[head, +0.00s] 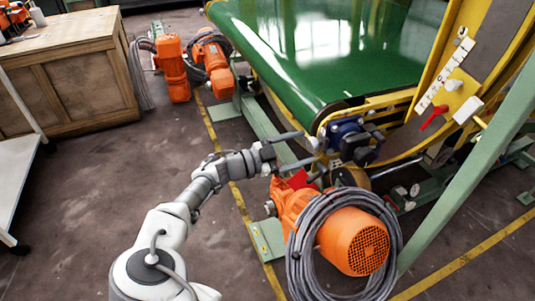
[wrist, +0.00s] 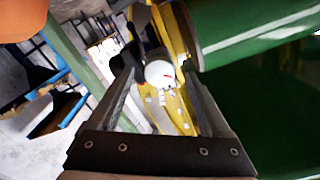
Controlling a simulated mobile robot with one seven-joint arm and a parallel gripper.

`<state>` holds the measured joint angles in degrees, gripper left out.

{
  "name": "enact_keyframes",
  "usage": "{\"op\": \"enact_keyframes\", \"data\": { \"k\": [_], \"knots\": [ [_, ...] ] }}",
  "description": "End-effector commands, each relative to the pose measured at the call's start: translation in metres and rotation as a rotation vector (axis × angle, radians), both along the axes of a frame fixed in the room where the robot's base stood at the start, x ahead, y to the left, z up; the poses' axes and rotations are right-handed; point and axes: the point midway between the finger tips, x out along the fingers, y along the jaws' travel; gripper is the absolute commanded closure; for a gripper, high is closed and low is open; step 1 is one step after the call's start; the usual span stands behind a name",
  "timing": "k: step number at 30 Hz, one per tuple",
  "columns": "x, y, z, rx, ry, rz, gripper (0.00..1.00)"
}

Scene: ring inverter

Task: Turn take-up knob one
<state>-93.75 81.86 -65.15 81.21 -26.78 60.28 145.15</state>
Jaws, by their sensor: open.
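A dark knob-like part (head: 358,148) sits beside a blue housing (head: 345,128) at the near corner of the green belt; I take it for the take-up knob, but no label is readable. My gripper (head: 310,147) is open, its two fingers pointing right toward the blue housing, close to it. Whether they touch it cannot be told. In the wrist view my gripper (wrist: 158,70) is open, and a white rounded part (wrist: 160,73) shows between the fingers, in front of a yellow plate (wrist: 176,108). I cannot tell whether this part is a knob.
An orange motor (head: 352,240) with coiled grey cable stands just below my gripper. The green belt (head: 320,50) lies behind. A red handle (head: 433,117) and a white strip (head: 445,75) are on the yellow frame at right. A wooden cabinet (head: 65,75) stands left; open floor lies between.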

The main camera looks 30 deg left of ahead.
Motion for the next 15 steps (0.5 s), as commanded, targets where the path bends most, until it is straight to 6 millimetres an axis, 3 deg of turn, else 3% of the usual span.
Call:
{"op": "enact_keyframes", "data": {
  "k": [15],
  "knots": [
    [-0.093,0.08,0.002,0.0,0.0,0.005,0.18]
  ]
}}
